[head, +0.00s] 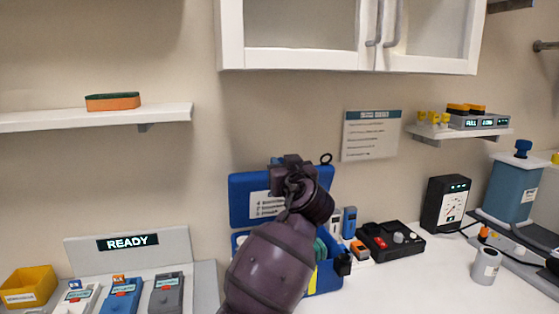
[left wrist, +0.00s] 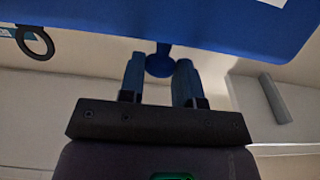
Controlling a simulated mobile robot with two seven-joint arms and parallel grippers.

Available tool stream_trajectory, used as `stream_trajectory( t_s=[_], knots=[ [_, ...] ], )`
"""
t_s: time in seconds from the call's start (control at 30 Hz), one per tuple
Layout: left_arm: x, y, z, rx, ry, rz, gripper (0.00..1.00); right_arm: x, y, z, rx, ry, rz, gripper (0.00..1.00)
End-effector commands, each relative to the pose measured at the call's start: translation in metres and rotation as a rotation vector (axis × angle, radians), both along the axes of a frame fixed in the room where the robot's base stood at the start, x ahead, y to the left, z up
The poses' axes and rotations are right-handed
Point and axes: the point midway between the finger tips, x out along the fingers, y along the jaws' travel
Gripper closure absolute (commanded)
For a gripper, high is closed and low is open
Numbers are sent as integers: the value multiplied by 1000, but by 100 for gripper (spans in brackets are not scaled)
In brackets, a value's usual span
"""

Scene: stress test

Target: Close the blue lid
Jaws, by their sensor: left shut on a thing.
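The blue lid (head: 243,185) stands raised against the wall, open above the blue box (head: 328,278), with a white printed label on its face. The lid also fills the top of the left wrist view (left wrist: 230,25), where a round blue knob (left wrist: 159,63) hangs from its edge. My left gripper (head: 288,163) is at the lid's top edge. In the left wrist view its two fingers (left wrist: 160,76) sit on either side of the knob, closed on it. My arm hides much of the box and part of the lid. My right gripper is in neither view.
A black ring (head: 326,158) hangs by the lid's top right corner. A black device (head: 390,241) stands right of the box, a READY panel (head: 128,241) to its left. A white cabinet (head: 300,58) hangs above. Clear counter (head: 425,285) lies at right.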

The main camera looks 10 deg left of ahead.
Motion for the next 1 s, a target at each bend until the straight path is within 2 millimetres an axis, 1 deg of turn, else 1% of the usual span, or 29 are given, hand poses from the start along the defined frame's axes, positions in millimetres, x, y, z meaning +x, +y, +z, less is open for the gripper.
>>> stream_trajectory(
  t_s=[0.03, 0.13, 0.3, 0.5, 0.83, 0.87, 0.9, 1.0],
  knots=[
    [-4, -2, -10, 9, -18, -1, 100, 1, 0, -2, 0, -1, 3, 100],
    [-13, -6, -12, 5, -17, -1, 100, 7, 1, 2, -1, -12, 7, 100],
    [-21, -9, -16, 6, -17, 0, 100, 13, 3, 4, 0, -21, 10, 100],
    [-24, -11, -19, 7, -16, 0, 100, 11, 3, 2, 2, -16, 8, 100],
    [-24, -10, -20, 6, -13, 1, 100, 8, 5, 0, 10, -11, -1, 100],
    [-24, -10, -20, 6, -13, 1, 64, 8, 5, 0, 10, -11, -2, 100],
    [-24, -10, -20, 7, -13, 1, 58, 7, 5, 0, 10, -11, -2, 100],
    [-24, -10, -19, 7, -14, 1, 45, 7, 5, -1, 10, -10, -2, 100]
  ],
)
